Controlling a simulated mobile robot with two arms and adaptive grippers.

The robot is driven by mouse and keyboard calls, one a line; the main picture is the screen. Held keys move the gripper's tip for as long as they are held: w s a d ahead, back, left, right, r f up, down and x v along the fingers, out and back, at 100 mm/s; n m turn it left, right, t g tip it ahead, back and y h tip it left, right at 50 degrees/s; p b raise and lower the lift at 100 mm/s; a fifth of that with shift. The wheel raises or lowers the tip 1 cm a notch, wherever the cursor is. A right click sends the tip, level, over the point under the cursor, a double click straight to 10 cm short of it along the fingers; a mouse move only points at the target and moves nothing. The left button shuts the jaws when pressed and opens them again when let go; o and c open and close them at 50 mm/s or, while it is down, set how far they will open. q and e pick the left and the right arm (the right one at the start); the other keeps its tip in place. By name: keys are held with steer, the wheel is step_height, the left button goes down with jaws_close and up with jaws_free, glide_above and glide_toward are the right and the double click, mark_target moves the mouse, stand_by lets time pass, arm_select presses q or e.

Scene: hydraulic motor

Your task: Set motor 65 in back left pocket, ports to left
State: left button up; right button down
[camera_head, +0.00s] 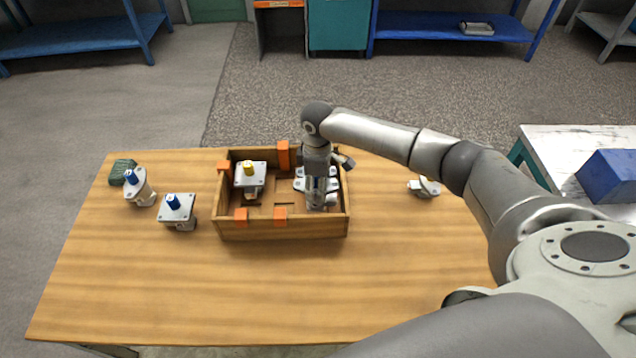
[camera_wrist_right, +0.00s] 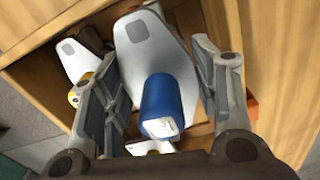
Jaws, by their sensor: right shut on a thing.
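My right gripper (camera_head: 318,196) points down into the right part of the wooden crate (camera_head: 285,229). In the wrist view its fingers (camera_wrist_right: 158,75) are shut on a motor with a pale flange and a blue shaft cap (camera_wrist_right: 158,97). In the head view the gripper hides most of this held motor, and pale flange parts show around it. I cannot read a number on it, nor tell which way its ports face. A motor with a yellow cap (camera_head: 249,169) stands upright in the left part of the crate. The left gripper is not in view.
Two blue-capped motors (camera_head: 138,186) (camera_head: 178,210) stand on the table (camera_head: 200,290) left of the crate, near a green block (camera_head: 121,171). Another motor (camera_head: 424,186) lies right of the crate. Orange blocks (camera_head: 283,155) sit on the crate's walls. The front of the table is clear.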

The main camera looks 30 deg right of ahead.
steer(key=shift+f, duration=0.1)
stand_by(0.6)
steer(key=shift+d+f+n+b, duration=0.15)
steer(key=shift+f+n+b, duration=0.15)
steer(key=shift+f+b, duration=0.55)
steer(key=shift+f, duration=0.2)
steer(key=shift+f, duration=0.55)
stand_by(0.5)
steer(key=c, duration=0.6)
jaws_free()
steer(key=shift+o, duration=0.8)
steer(key=shift+s, duration=0.1)
steer(key=shift+f, duration=0.15)
step_height(320, 180, up, 12)
steer(key=shift+r, duration=0.15)
